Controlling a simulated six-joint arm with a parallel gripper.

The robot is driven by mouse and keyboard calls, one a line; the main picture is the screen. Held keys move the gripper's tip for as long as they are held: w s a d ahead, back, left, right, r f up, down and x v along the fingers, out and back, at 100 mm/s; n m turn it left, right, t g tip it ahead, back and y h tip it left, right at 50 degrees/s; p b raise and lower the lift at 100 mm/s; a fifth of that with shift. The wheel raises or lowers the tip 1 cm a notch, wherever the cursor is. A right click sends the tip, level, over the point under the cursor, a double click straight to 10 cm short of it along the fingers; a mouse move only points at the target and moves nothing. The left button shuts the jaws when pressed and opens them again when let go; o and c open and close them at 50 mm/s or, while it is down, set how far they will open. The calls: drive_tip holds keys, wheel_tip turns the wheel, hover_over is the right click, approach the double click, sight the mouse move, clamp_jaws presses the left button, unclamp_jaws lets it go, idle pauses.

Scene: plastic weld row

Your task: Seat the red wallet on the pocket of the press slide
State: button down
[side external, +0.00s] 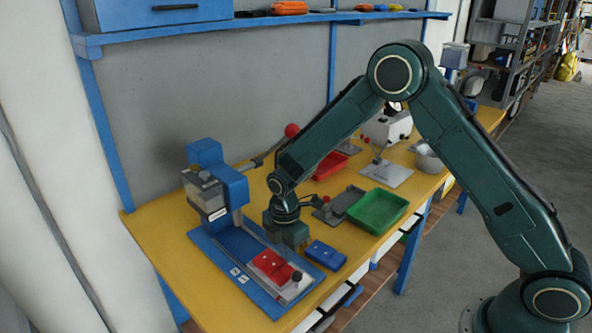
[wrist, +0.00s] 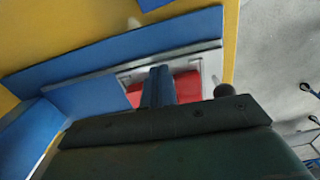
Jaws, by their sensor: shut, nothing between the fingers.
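The red wallet (side external: 272,265) lies on the pale press slide (side external: 291,292), at the front of the blue press base. In the wrist view the wallet (wrist: 187,88) shows behind my fingers, inside the slide's light frame (wrist: 208,62). My fingers hide part of it, so I cannot tell whether it lies fully flat in the pocket. My gripper (wrist: 159,84) is shut and empty, pointing toward the wallet. In the side view my gripper (side external: 290,240) is just behind the slide, its fingertips not clear.
A blue wallet (side external: 325,255) lies on the yellow table right of the slide. A dark knob (side external: 297,276) stands at the slide's end. The press head (side external: 205,192) rises at the left. A green tray (side external: 378,211) and a red tray (side external: 330,165) stand farther back.

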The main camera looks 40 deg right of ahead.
drive_tip(key=shift+a, duration=0.4)
drive_tip(key=shift+d, duration=0.45)
drive_tip(key=d, duration=0.2)
drive_tip(key=d+r, duration=0.1)
drive_tip(key=d, duration=0.1)
wheel_tip(320, 180, up, 9)
idle(0.3)
